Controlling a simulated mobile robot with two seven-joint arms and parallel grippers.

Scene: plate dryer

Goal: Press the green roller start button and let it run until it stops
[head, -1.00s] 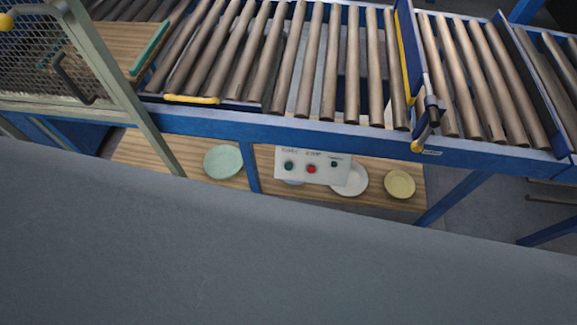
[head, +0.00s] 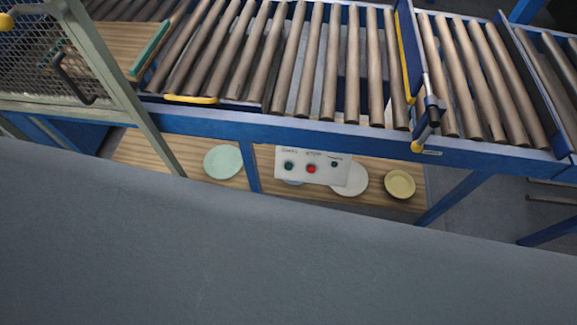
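A white control panel (head: 313,176) hangs below the front rail of the roller conveyor (head: 300,65). On it, a green button (head: 289,166) is at the left, a red button (head: 311,169) is in the middle and a small dark green button or lamp (head: 334,164) is at the right. The labels above them are too small to read. Neither of my grippers is in view, and nothing touches the panel. I cannot tell from the frames whether the rollers turn.
A mesh gate (head: 55,50) with a dark handle stands at the left, before a wooden board (head: 125,45). Below the conveyor, a mint plate (head: 223,162), a white plate (head: 350,181) and a yellow plate (head: 400,184) rest on a wooden shelf. A large grey surface (head: 250,260) fills the foreground.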

